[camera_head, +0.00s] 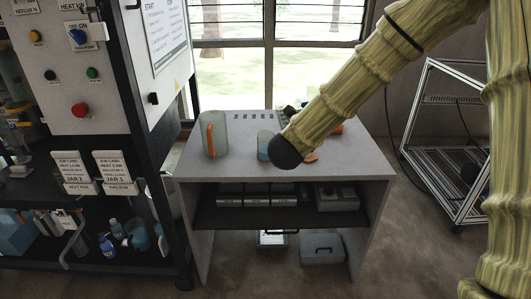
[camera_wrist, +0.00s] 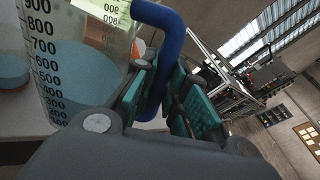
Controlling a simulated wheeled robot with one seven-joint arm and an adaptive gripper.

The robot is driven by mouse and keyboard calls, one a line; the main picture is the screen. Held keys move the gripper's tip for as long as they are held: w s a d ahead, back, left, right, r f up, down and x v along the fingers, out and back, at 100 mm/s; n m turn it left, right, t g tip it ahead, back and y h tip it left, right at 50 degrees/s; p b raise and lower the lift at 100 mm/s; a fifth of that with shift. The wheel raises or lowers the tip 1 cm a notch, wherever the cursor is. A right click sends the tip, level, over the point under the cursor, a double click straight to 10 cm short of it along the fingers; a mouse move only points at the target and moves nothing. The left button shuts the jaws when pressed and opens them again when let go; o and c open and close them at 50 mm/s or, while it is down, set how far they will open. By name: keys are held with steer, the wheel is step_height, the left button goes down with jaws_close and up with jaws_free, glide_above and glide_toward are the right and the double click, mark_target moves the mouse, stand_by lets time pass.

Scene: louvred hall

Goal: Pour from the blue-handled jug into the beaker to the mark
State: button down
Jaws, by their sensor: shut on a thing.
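In the wrist view, my gripper (camera_wrist: 165,95) is shut on the blue handle (camera_wrist: 176,45) of a clear jug (camera_wrist: 88,28) with black volume numbers. The jug holds blue liquid (camera_wrist: 85,75). In the head view, my arm hides the gripper and most or all of this jug. Blue liquid in another vessel (camera_wrist: 10,70) shows at the left edge of the wrist view. The mark cannot be made out.
A clear jug with an orange handle (camera_head: 213,134) stands on the table (camera_head: 240,180), left of the beaker. Orange parts (camera_head: 311,157) show beside my arm, their owner mostly hidden. A control cabinet (camera_head: 70,80) stands left and a metal frame rack (camera_head: 440,150) right.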

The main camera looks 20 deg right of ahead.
steer(key=shift+s+d+m+b, duration=0.2)
steer(key=shift+m+b, duration=0.2)
steer(key=shift+b, duration=0.6)
steer(key=shift+s+d+r+m+t+h+b, duration=0.3)
steer(key=shift+s+r+m+b, duration=0.55)
steer(key=shift+b, duration=1.2)
steer(key=shift+s+d+r+m+t+h+b, duration=0.1)
steer(key=shift+s+d+r+m+t+b, duration=0.55)
steer(key=shift+b, duration=1.35)
steer(key=shift+a+r+m+g, duration=0.1)
steer(key=shift+a+m+g, duration=0.05)
steer(key=shift+m+g, duration=0.2)
